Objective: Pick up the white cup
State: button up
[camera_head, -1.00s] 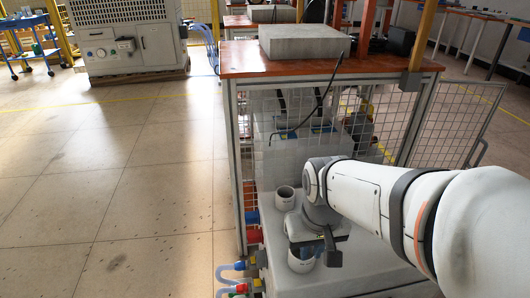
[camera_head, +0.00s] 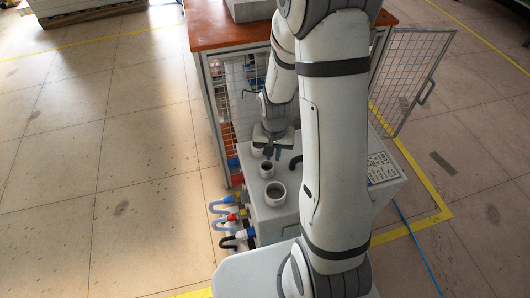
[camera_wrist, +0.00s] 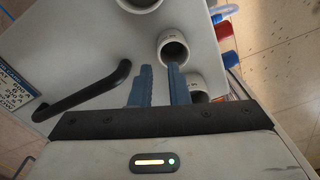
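Three pale, open-topped round cups stand on the grey machine top. The largest, a white cup (camera_head: 275,195), is nearest the front; a smaller grey-white cup (camera_head: 267,170) is behind it, and another pale cup (camera_head: 256,151) is partly hidden by my gripper. My gripper (camera_head: 272,155) points down above the machine at the back, beside the rear cups. In the wrist view, my gripper (camera_wrist: 160,72) has two blue fingers apart with nothing between them. The smaller cup (camera_wrist: 173,47) lies just past the right fingertip. Another cup (camera_wrist: 196,88) is partly behind that finger. The large cup (camera_wrist: 140,3) is cut off at the top.
A black bar handle (camera_wrist: 85,92) stands on the machine left of the fingers in the wrist view. A mesh cage under an orange tabletop (camera_head: 235,36) stands close behind the arm. Blue, red and black hose fittings (camera_head: 235,220) line the machine's left side. Open floor lies left.

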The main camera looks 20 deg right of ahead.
aim_at(272, 167)
jog(key=shift+w+f, duration=0.1)
notch_tip(272, 167, down, 8)
jog(key=shift+b, duration=0.95)
grip_shut()
